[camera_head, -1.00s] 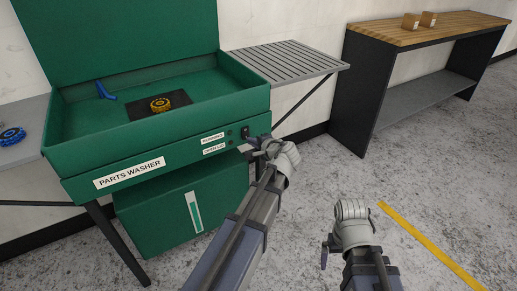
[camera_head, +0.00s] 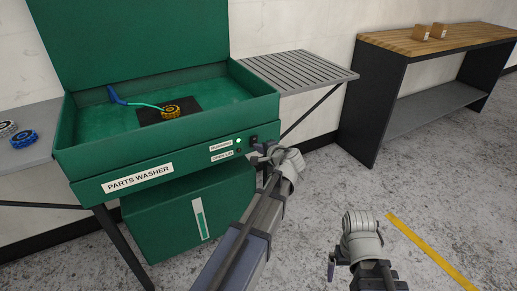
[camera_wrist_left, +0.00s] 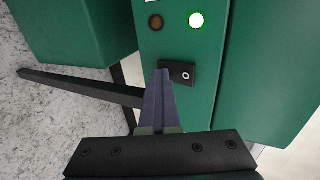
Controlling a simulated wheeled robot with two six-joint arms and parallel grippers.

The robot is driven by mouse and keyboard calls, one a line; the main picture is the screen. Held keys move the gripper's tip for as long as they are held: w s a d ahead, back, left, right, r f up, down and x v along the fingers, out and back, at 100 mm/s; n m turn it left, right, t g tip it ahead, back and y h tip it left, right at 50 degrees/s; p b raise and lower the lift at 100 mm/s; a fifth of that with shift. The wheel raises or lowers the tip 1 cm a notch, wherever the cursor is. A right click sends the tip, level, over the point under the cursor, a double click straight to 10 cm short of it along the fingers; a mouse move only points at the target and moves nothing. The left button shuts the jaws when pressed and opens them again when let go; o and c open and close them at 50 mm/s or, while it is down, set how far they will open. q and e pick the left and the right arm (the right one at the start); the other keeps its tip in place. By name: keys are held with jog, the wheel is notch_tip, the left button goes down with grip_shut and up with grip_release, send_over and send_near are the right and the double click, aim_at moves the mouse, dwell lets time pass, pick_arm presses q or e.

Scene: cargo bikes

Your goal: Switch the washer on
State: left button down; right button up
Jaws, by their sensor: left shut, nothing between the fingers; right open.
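The green parts washer (camera_head: 166,161) stands at the left with its lid up. On its front panel, one round light (camera_head: 239,141) glows green; the wrist view shows it bright (camera_wrist_left: 196,20), beside an unlit brown one (camera_wrist_left: 156,22). My right gripper (camera_head: 331,267) is open and empty over the floor, away from the washer.
In the basin, a pale green stream runs from the blue nozzle (camera_head: 116,97) to a yellow gear-like part (camera_head: 172,112). A blue part (camera_head: 24,139) lies on the left shelf. A slatted rack (camera_head: 300,70) and a wooden-topped bench (camera_head: 440,38) stand right. The floor ahead is clear.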

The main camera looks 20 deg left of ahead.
pick_arm(q)
jog(key=shift+r+p, duration=0.65)
jog(key=shift+r, duration=0.15)
pick_arm(e)
jog(key=shift+r, duration=0.75)
